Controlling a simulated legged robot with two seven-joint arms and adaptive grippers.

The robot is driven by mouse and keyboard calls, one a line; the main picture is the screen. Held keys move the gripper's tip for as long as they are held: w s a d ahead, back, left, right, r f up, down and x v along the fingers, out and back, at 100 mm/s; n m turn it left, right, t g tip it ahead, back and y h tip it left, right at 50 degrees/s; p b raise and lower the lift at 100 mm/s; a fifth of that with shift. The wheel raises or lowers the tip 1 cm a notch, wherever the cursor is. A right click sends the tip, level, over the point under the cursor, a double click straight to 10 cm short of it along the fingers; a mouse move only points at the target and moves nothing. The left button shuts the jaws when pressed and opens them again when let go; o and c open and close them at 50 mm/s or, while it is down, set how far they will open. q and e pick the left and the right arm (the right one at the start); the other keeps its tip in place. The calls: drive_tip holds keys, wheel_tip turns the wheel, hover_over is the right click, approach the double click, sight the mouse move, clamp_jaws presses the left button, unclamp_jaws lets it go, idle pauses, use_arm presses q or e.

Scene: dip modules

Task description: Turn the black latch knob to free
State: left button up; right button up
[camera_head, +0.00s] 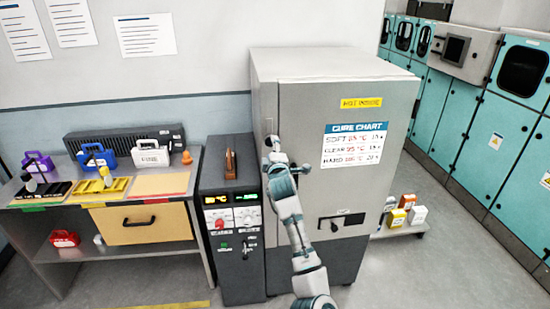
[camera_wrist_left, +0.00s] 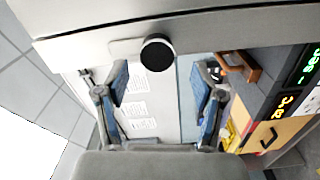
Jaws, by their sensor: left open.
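The black round latch knob (camera_wrist_left: 157,52) sits on a small grey plate at the edge of the grey cabinet in the left wrist view. My left gripper (camera_wrist_left: 162,92) is open, its two blue-grey fingers apart and empty. The knob appears beyond the fingers, roughly centred between them; contact is not visible. In the head view, my left gripper (camera_head: 271,150) is at the left edge of the cabinet front (camera_head: 300,190), and I cannot make out that knob there. My right gripper is not in view.
A black handle on a plate (camera_head: 342,220) is lower on the cabinet front. A dark control unit (camera_head: 231,260) with a brown top handle (camera_head: 230,164) stands close left of the cabinet. Small boxes (camera_head: 407,202) stand at right.

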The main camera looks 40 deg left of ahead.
use_arm(q)
drive_tip(key=v, duration=0.5)
drive_tip(key=shift+s+d, duration=0.2)
drive_tip(key=shift+d, duration=0.1)
drive_tip(key=shift+a, duration=0.15)
